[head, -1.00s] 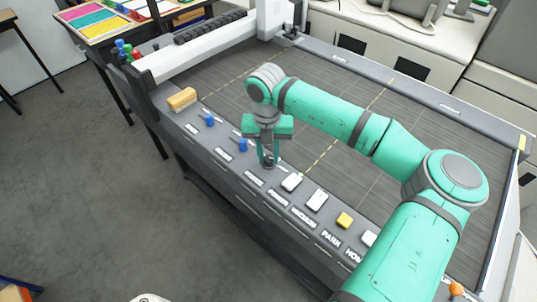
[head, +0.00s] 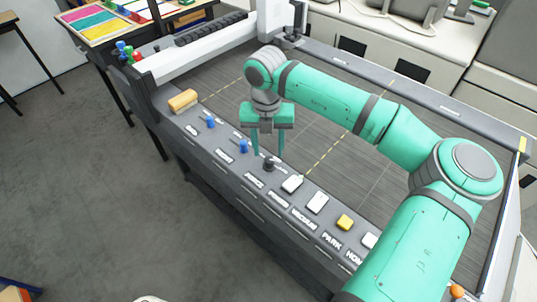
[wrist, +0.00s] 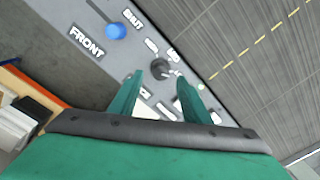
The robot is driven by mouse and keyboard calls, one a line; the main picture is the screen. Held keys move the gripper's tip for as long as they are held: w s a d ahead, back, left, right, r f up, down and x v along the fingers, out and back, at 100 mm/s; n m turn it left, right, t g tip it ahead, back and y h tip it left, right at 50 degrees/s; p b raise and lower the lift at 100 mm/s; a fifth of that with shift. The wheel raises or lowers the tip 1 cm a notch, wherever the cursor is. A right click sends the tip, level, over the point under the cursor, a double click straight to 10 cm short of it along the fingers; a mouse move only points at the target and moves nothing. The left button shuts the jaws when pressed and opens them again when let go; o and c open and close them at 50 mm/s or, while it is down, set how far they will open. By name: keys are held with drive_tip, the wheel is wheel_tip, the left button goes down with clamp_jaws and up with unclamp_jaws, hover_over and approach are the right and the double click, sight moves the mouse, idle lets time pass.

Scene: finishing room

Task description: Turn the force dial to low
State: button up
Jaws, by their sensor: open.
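A dark round dial (head: 269,164) stands on the grey control strip along the machine's front edge. It also shows in the wrist view (wrist: 160,69). It appears to be the force dial, but its label and setting are too small to read. My gripper (head: 268,154) is open and empty, pointing down just above the dial. In the wrist view, the green fingertips (wrist: 159,82) are apart, with the dial showing in the gap between and beyond them. I see no contact with it.
Two blue knobs (head: 243,146) (head: 210,121) sit left of the dial. White buttons (head: 292,184) (head: 317,202) and a yellow button (head: 345,221) are to its right. A wooden block (head: 182,100) lies at the strip's left end. The ribbed bed (head: 225,85) behind is clear.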

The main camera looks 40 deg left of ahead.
sight(267, 160)
wheel_tip(267, 160, up, 6)
drive_tip(key=shift+r, duration=0.15)
drive_tip(key=shift+s+a, duration=0.15)
idle(0.6)
